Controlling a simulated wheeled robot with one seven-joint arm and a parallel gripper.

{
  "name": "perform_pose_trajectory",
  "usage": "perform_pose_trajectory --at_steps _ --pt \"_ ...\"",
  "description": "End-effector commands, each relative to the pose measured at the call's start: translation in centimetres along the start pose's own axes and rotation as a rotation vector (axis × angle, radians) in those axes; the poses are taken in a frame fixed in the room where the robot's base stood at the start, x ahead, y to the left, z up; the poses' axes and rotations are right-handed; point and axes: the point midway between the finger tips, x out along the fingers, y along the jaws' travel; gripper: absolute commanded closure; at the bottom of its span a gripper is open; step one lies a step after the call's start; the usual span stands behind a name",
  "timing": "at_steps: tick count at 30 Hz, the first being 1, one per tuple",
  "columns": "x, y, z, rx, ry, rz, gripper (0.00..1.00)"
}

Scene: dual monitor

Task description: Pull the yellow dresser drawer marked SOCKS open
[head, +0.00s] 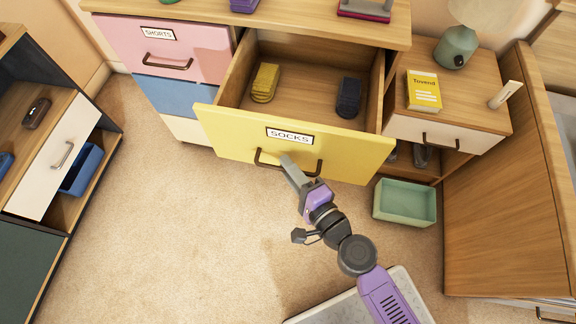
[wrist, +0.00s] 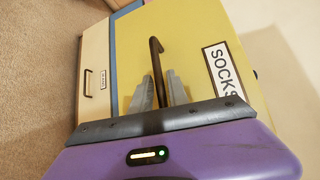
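The yellow drawer marked SOCKS (head: 225,138) stands pulled out from the dresser (head: 320,17) in the head view, its inside showing. A yellow folded stack (head: 265,83) and a dark blue stack (head: 348,97) lie in it. Its dark handle (head: 268,162) runs across the front below the label (head: 290,136). My gripper (head: 288,163) is at the handle. In the wrist view the handle (wrist: 157,65) passes between the two grey fingers of my gripper (wrist: 159,92), which sit close on either side of it. The yellow front (wrist: 190,35) and part of the label (wrist: 222,75) show behind.
Pink SHORTS drawer (head: 190,52) and blue drawer (head: 180,96) are shut at the left. A nightstand (head: 480,85) with a yellow book (head: 424,90) stands at the right, a green bin (head: 405,203) below it. Carpet (head: 190,240) is clear at the front left.

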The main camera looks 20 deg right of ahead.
Motion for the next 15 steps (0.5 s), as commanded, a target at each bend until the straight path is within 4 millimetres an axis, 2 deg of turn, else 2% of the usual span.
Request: perform_pose_trajectory --at_steps 11,15 --pt "-0.1 0.0 0.1 0.000 -0.003 -0.001 0.68" --pt "-1.2 0.3 0.1 0.001 -0.003 0.001 0.68"
